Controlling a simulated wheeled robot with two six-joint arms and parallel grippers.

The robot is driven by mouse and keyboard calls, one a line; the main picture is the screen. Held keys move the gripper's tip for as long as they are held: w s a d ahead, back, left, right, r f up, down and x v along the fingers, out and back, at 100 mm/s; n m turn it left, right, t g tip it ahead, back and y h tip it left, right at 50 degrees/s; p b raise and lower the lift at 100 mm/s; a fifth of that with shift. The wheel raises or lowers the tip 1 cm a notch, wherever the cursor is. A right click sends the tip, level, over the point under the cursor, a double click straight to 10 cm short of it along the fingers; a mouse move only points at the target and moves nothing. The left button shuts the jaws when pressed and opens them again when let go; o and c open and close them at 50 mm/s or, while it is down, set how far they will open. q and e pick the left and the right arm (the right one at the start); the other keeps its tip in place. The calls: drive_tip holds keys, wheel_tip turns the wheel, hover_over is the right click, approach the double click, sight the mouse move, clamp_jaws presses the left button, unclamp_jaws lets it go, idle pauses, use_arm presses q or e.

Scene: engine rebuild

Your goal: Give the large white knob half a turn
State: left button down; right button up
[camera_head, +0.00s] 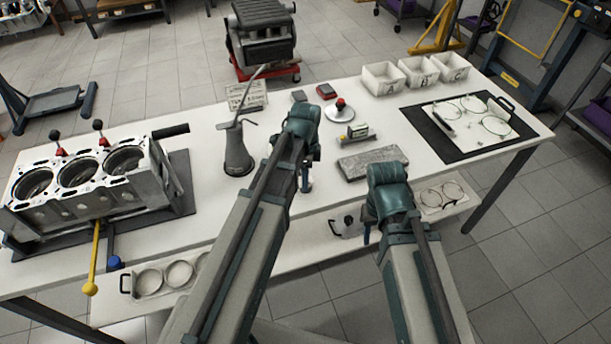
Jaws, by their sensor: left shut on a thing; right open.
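My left gripper (304,180) points down at the front part of the white workbench, below its teal wrist. It is shut on a small pale piece (309,187), which looks to be the large white knob. The fingers and wrist hide most of it, so its turn angle cannot be seen. My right gripper (367,231) is open, pointing down in front of the bench's near edge, beside a white container with a black handle (345,224). The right wrist partly hides it.
An engine block (85,185) with a yellow-handled lever (94,262) stands at left. An oil can (237,150), a grey slab (371,163) and a red-knobbed disc (340,112) surround my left gripper. White bins (382,80) and a dark mat (428,132) lie right.

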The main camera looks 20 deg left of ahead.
use_arm(q)
drive_tip(key=n, duration=1.5)
drive_tip(key=shift+n, duration=0.3)
drive_tip(key=n, duration=0.3)
drive_tip(key=shift+n, duration=0.3)
drive_tip(key=n, duration=0.4)
drive_tip(key=shift+n, duration=0.3)
drive_tip(key=n, duration=0.3)
drive_tip(key=shift+n, duration=2.1)
